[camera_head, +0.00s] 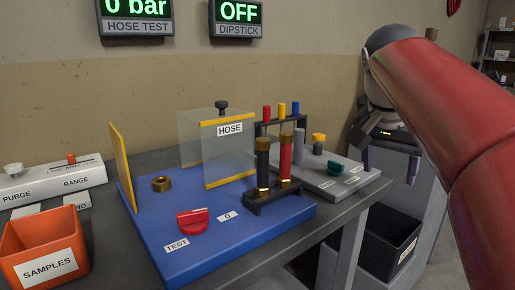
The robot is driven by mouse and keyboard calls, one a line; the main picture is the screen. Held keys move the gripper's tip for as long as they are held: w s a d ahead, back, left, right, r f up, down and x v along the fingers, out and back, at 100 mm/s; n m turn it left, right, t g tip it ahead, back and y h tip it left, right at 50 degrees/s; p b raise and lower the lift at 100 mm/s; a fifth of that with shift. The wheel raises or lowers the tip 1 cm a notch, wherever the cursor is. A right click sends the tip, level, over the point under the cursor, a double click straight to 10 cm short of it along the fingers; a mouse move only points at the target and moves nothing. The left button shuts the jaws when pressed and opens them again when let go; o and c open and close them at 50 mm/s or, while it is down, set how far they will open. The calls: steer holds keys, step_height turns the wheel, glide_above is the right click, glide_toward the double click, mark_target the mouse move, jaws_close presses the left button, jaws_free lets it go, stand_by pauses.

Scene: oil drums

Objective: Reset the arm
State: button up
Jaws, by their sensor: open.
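My red arm comes in from the right side of the head view and rises above the right end of the bench. My gripper (391,163) hangs at its end, pointing down, with its two fingers apart. No object shows between the fingers. It is to the right of the grey board (325,184) and apart from it, above a black bin. Part of the wrist is hidden by my own arm.
A blue board (256,222) holds a red knob (193,221), a clear HOSE panel (229,155) and a black rack (272,197) with dark and red tubes. An orange SAMPLES bin (44,249) stands left. A black bin (388,243) sits low at right.

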steer(key=s+a+f+n+t+y, duration=0.1)
steer(key=s+a+f+n, duration=0.3)
steer(key=s+f, duration=0.4)
steer(key=s+a+f+n+t+y, duration=0.1)
steer(key=s+a+f+n, duration=0.3)
steer(key=s+f, duration=0.4)
step_height(320, 180, down, 8)
steer(key=shift+a+r+n+y, duration=0.2)
steer(key=shift+n+y, duration=0.2)
steer(key=shift+y, duration=0.2)
